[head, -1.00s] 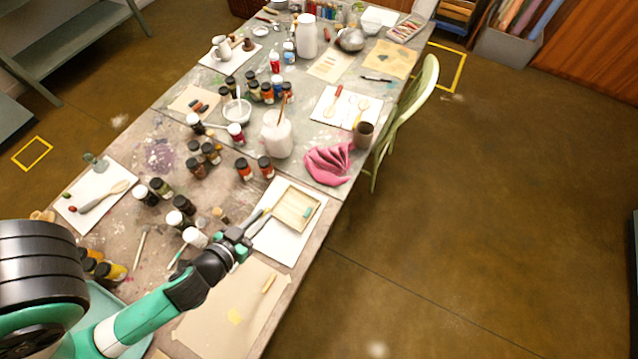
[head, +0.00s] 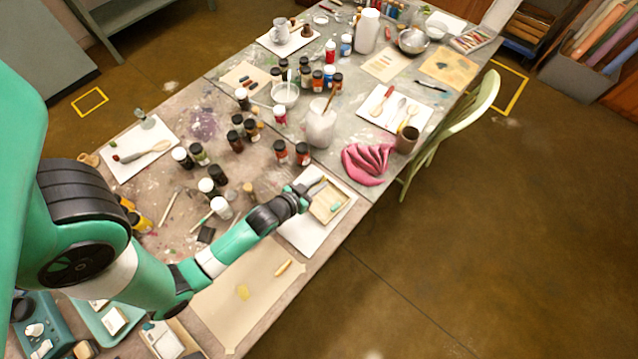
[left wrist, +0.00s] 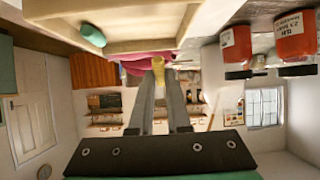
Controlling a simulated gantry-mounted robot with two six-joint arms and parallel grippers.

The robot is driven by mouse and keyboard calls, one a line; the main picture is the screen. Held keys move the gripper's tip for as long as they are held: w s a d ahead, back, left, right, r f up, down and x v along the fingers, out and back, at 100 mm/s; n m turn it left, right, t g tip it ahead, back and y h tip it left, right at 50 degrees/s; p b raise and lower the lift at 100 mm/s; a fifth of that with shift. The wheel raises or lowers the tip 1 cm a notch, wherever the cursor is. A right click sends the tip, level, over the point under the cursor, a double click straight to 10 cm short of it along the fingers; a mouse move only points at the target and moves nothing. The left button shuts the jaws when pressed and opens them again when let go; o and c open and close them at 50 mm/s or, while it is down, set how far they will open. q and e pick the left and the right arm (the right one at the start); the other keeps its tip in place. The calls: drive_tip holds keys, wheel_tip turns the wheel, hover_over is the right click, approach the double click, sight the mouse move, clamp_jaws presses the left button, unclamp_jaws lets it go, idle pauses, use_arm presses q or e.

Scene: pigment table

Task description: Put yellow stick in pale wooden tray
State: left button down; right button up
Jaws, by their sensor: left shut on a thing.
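The pale wooden tray (head: 324,209) lies on a white sheet near the table's right edge, with a teal stick (head: 335,208) inside. The tray (left wrist: 140,22) and teal stick (left wrist: 92,34) also show at the upper left of the left wrist view. My left gripper (head: 312,188) is at the tray's far left side. In the left wrist view its fingers (left wrist: 158,75) close on a yellow stick (left wrist: 158,66), of which only a small end shows. The stick is close to the tray; I cannot tell its height over it. My right gripper is not in view.
An ochre stick (head: 284,267) lies on brown paper (head: 222,300) in front. Dark-capped jars (head: 208,188) stand to the left.

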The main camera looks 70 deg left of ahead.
use_arm(q)
drive_tip(key=shift+w+a+f+b, duration=0.1)
drive_tip(key=shift+f+b, duration=0.35)
drive_tip(key=shift+f, duration=0.45)
drive_tip(key=shift+w+a+f+b, duration=0.1)
drive_tip(key=shift+f+b, duration=0.3)
drive_tip(key=shift+f, duration=0.5)
drive_tip(key=shift+f, duration=0.1)
drive_tip(key=c, duration=1.2)
unclamp_jaws()
drive_tip(key=shift+o, duration=0.2)
drive_tip(key=shift+s+d+r, duration=0.1)
drive_tip(key=shift+d+r, duration=0.05)
drive_tip(key=shift+r, duration=0.1)
drive_tip(key=p+v, duration=0.2)
drive_tip(key=v, duration=0.9)
drive_tip(key=shift+s+d+r, duration=0.1)
drive_tip(key=shift+s+d, duration=0.05)
drive_tip(key=shift+s, duration=0.15)
